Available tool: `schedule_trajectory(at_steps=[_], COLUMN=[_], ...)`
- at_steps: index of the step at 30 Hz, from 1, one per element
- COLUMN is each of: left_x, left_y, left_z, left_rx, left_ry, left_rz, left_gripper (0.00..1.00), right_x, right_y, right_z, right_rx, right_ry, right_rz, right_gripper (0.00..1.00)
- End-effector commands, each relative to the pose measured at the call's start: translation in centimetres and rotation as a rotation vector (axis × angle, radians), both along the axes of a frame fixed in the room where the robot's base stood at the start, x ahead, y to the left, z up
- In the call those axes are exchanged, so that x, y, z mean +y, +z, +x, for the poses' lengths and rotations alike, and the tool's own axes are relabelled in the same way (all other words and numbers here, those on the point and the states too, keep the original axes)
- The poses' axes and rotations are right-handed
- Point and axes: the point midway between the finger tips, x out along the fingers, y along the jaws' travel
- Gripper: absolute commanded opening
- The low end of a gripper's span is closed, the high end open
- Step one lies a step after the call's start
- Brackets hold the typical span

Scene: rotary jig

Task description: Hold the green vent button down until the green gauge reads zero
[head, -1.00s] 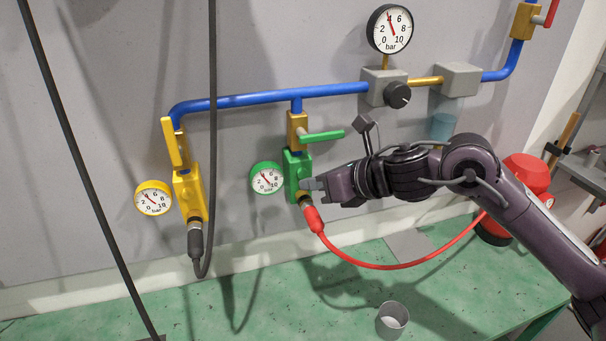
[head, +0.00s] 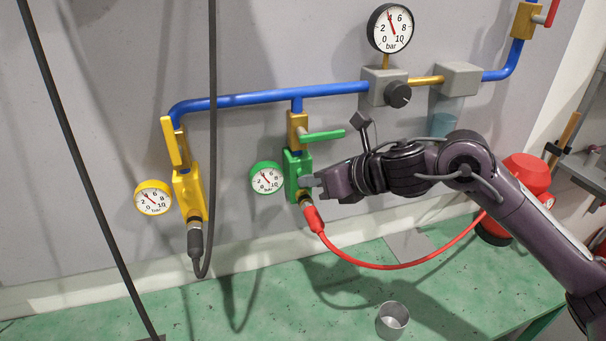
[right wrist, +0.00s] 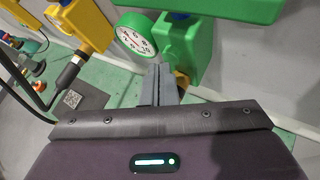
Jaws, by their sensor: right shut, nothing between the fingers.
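The green gauge (head: 267,178) has a white face, and its needle tilts to the upper left, clearly off zero. It also shows in the right wrist view (right wrist: 136,36). The green valve block (head: 292,168) is right of the gauge, under a green lever (head: 322,135) that lies sideways. My right gripper (head: 307,182) is shut and empty, its tips at the right side of the block. In the right wrist view the shut fingers (right wrist: 160,84) point at the green block (right wrist: 184,48). I cannot see the vent button; the fingertips may hide it. My left gripper is out of view.
A red hose (head: 390,266) runs from the green block across the green bench (head: 285,305). Left are a yellow block (head: 188,192) and yellow gauge (head: 153,198). A metal cup (head: 392,320) stands in front. A dark cable (head: 213,80) hangs left of the green gauge.

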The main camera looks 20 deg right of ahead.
Motion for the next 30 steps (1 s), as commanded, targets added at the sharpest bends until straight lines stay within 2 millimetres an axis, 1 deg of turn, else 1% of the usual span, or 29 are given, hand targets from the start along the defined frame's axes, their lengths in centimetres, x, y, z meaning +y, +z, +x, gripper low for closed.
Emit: schedule_trajectory(at_steps=[30], left_x=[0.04], left_y=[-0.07], left_z=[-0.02], left_rx=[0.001], left_ry=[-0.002], left_rz=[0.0], left_gripper=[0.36], right_x=[-0.02], right_y=[0.02], right_z=[0.82], right_rx=[0.0], right_ry=[-0.002], right_rz=[0.001], right_gripper=[0.0])
